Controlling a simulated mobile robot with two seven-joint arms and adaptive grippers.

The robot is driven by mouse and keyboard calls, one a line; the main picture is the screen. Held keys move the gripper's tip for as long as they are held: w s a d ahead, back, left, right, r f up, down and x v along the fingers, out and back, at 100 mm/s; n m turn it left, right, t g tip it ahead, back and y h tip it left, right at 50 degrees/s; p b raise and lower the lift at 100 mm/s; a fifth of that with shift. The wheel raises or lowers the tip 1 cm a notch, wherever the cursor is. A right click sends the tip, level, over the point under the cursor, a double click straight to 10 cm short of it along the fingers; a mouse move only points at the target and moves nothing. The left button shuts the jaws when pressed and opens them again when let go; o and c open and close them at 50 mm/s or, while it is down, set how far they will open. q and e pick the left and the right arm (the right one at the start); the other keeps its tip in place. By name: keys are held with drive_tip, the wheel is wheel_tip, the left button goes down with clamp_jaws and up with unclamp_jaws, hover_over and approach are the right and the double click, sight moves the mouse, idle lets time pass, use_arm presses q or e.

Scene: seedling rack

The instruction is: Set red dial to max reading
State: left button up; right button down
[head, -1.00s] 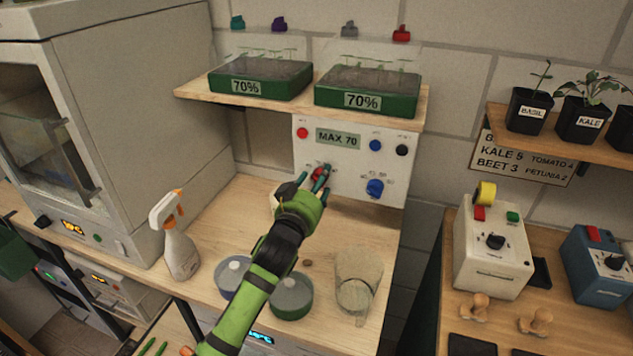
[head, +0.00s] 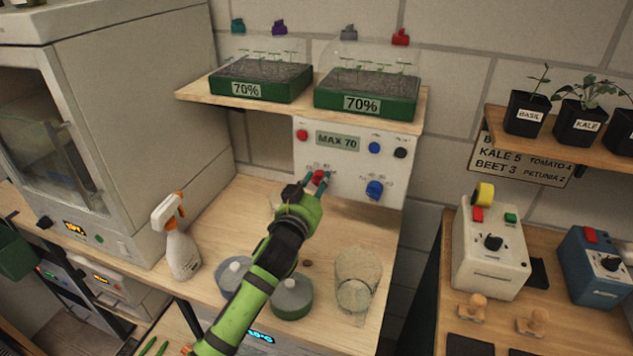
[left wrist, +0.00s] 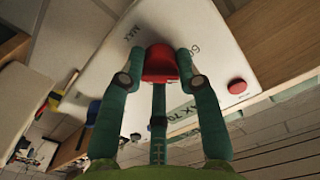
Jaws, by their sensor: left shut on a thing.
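The white control panel (head: 345,186) stands upright under the shelf, with a sign reading "MAX 70" (head: 338,140). The red dial (head: 319,177) is at its lower left. My left gripper (head: 317,180) reaches the panel and is shut on the red dial, which also shows in the left wrist view (left wrist: 160,64) between the green fingers. A "MAX" mark and a "60" mark show beside the dial in the wrist view. The dial's exact pointing is hidden by the fingers. My right gripper is not in view.
A blue dial (head: 375,189) sits right of the red one. A red button (head: 302,134), blue button (head: 375,147) and black button (head: 400,153) are above. A spray bottle (head: 177,240), lidded pots and a clear jug (head: 356,280) stand on the bench near my arm.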

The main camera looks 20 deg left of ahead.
use_arm(q)
drive_tip(key=shift+m+p, duration=0.55)
drive_tip(key=shift+m, duration=1.75)
drive_tip(key=o, duration=1.1)
drive_tip(key=shift+o, duration=0.2)
drive_tip(key=shift+s, duration=0.15)
drive_tip(key=s, duration=1.1)
drive_tip(key=shift+s+a, duration=0.25)
drive_tip(key=shift+s, duration=0.1)
